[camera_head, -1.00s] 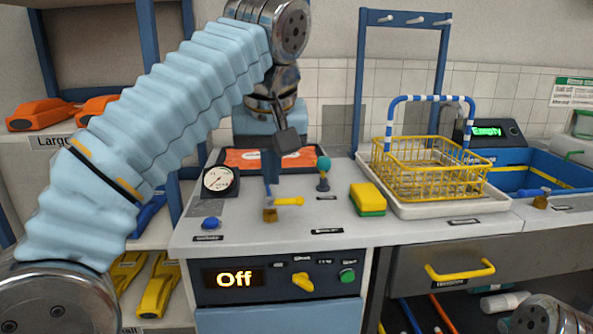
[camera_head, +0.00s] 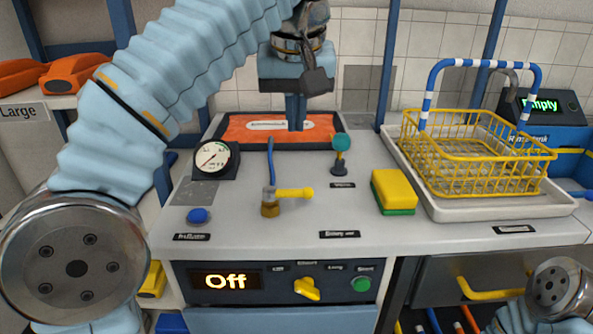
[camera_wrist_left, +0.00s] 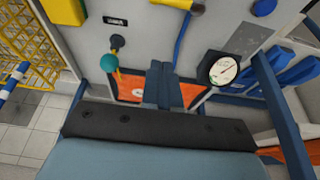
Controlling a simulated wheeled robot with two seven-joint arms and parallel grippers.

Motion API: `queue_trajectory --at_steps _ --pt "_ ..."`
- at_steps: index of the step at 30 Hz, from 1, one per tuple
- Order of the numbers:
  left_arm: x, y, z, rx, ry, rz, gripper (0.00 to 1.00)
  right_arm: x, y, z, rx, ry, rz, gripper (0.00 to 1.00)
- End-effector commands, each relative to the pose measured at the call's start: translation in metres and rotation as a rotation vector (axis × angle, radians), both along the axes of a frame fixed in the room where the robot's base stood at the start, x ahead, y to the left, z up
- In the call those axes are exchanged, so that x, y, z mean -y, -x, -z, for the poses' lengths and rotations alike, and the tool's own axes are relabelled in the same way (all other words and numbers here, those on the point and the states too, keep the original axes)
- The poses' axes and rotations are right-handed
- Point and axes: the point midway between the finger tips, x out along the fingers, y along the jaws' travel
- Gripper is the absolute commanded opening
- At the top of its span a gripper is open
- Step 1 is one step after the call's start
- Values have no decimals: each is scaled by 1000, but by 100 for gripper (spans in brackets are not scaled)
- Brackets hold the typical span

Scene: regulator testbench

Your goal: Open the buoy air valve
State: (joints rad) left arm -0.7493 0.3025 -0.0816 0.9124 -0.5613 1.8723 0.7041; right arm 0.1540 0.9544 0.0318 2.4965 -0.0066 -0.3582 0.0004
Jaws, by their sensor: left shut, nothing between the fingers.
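A brass valve with a yellow lever handle (camera_head: 294,193) stands on the bench, its handle pointing right, and a blue hose rises behind it. In the left wrist view the yellow handle (camera_wrist_left: 176,4) is cut by the top edge. A teal-knobbed stem (camera_head: 341,142) stands to its right and also shows in the wrist view (camera_wrist_left: 109,62). The small labels are too blurred to tell which is the buoy air valve. My left gripper (camera_head: 296,126) is shut and empty over the orange mat (camera_head: 240,128), behind the yellow-handled valve and apart from both controls; its fingers show in the wrist view (camera_wrist_left: 163,88). My right gripper is out of view.
A round gauge (camera_head: 214,161) and blue button (camera_head: 198,216) are at left. A yellow-green sponge (camera_head: 393,192) and a yellow wire basket (camera_head: 470,160) on a white tray (camera_head: 500,209) are at right. The front panel display (camera_head: 225,281) reads "Off". Bench between valve and sponge is clear.

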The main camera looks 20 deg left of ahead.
Motion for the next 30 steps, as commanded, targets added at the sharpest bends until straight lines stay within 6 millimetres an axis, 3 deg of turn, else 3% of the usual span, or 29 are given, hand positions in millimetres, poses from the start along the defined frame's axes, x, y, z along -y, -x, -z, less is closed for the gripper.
queue_trajectory --at_steps 5,17,22,30 --pt "-2 -6 17 -3 -2 0 0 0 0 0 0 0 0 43" --pt "-11 -33 97 -3 -1 -2 0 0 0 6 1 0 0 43" --pt "-2 -7 98 0 1 4 0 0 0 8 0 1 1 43" --pt "1 5 100 0 0 0 0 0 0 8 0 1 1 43"
